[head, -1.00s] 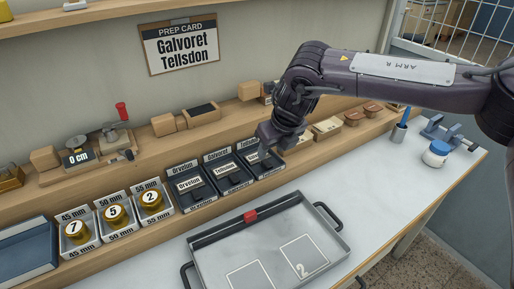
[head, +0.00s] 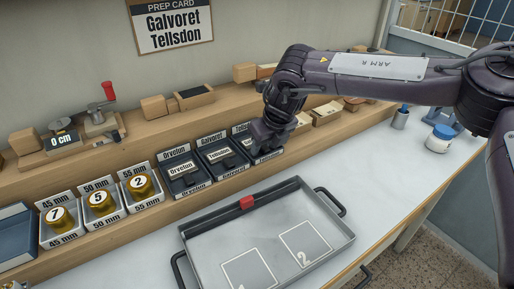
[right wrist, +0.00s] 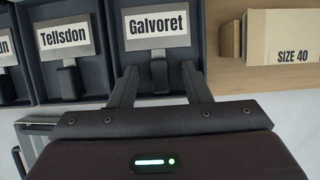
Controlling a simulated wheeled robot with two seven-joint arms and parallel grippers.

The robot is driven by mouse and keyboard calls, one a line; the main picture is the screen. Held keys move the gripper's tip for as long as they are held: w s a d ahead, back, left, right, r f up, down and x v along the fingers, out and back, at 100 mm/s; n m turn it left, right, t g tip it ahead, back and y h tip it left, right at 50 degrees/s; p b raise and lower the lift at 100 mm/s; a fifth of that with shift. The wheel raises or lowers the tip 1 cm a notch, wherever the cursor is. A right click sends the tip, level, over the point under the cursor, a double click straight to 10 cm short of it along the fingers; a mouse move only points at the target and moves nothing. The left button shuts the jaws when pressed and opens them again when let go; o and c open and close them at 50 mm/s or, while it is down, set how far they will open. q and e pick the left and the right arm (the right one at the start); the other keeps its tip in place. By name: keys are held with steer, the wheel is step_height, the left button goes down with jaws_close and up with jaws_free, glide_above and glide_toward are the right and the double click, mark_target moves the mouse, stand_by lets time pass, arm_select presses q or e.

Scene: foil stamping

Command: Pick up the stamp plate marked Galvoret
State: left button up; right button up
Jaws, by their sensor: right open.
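The stamp plate marked Galvoret (right wrist: 157,30) lies in the rightmost of three dark trays in the right wrist view, its dark handle (right wrist: 158,72) toward me. My right gripper (right wrist: 160,82) is open, with one finger on each side of that handle; I cannot tell whether they touch it. In the head view my right gripper (head: 266,143) is over the rightmost tray (head: 269,157) and hides most of it. The Tellsdon plate (head: 220,153) is in the middle tray, whose label reads Galvoret. The Orvelun plate (head: 181,169) is in the left tray. My left gripper is not in view.
A grey metal tray (head: 215,252) with marked outlines lies on the white bench in front. Numbered brass pieces (head: 100,202) sit in bins at left. A box marked SIZE 40 (right wrist: 285,38) stands right of the Galvoret tray. The prep card (head: 172,22) reads Galvoret, Tellsdon.

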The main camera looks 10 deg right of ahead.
jaws_close()
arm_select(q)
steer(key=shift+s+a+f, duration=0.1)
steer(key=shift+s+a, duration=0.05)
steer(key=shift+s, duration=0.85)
arm_select(e)
steer(key=shift+r, duration=0.1)
steer(key=shift+r, duration=0.1)
